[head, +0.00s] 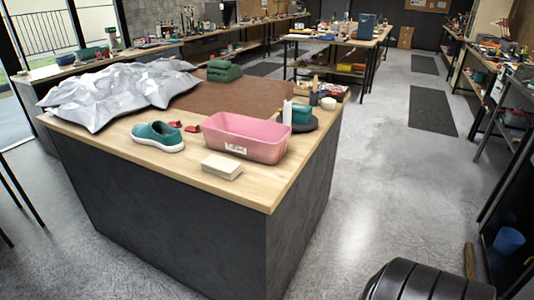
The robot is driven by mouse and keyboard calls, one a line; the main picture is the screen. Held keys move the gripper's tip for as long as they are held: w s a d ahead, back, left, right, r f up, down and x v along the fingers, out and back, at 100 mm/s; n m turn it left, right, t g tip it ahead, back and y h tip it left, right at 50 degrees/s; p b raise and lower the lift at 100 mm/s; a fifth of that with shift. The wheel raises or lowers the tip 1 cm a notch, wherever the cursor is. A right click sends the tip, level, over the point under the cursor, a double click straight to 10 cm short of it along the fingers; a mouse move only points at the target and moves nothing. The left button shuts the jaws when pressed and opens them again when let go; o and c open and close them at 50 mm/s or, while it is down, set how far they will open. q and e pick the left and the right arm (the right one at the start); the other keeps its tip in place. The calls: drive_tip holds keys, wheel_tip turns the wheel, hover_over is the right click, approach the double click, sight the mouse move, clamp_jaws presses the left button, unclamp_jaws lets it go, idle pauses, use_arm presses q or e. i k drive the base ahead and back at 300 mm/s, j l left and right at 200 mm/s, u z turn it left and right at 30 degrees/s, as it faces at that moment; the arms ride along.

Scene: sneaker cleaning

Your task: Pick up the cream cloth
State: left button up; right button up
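A folded cream cloth (222,167) lies flat as a small thick square near the front edge of the wooden-topped counter (262,193). It is just in front of a pink tub (246,137) with a white label. A small gap seems to lie between them. A teal sneaker (158,137) with a white sole sits on the counter to the left of the cloth. Neither my left nor my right gripper shows in the head view.
A dark tray with a teal item (301,114) sits right of the tub.

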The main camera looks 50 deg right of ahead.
sight(227, 169)
drive_tip(key=z, duration=1.2)
